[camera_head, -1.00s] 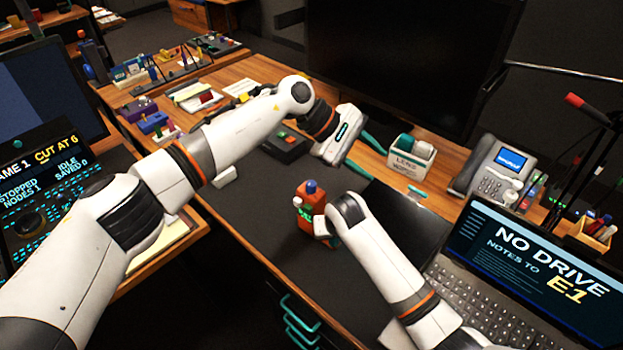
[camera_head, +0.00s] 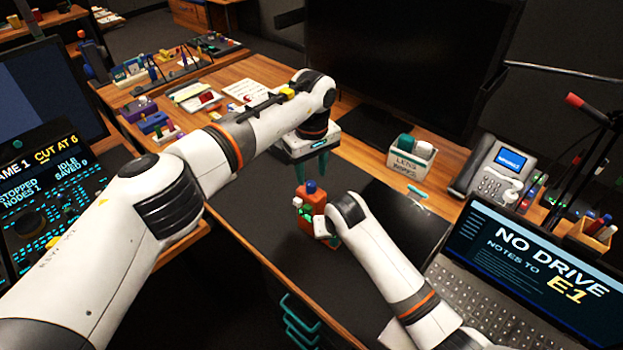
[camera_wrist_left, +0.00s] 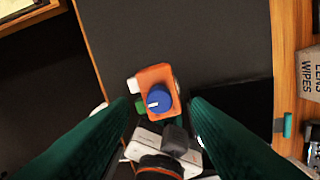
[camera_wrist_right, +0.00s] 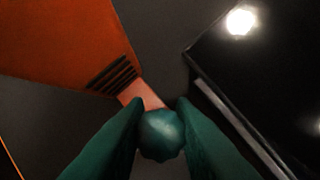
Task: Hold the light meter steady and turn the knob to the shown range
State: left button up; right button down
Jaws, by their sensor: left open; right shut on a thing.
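The light meter (camera_head: 306,222) is an orange box standing upright on the dark mat, with a blue knob (camera_head: 310,186) on top. In the left wrist view the knob (camera_wrist_left: 159,98) has a white mark pointing left. My left gripper (camera_head: 311,172) is open above the meter, fingers pointing down; in its wrist view the fingertips lie to either side of the knob, apart from it. The right fingertips are largely hidden in the head view.
A laptop (camera_head: 530,250) at right reads "NO DRIVE NOTES TO E1". A phone (camera_head: 495,178), a lens wipes box (camera_head: 411,160) and a pen holder (camera_head: 595,235) stand behind. A large dark monitor (camera_head: 400,60) is at the back. The mat left of the meter is clear.

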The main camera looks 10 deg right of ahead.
aim_at(312, 183)
pick_arm(q)
jog(key=shift+f, duration=1.7)
grip_shut()
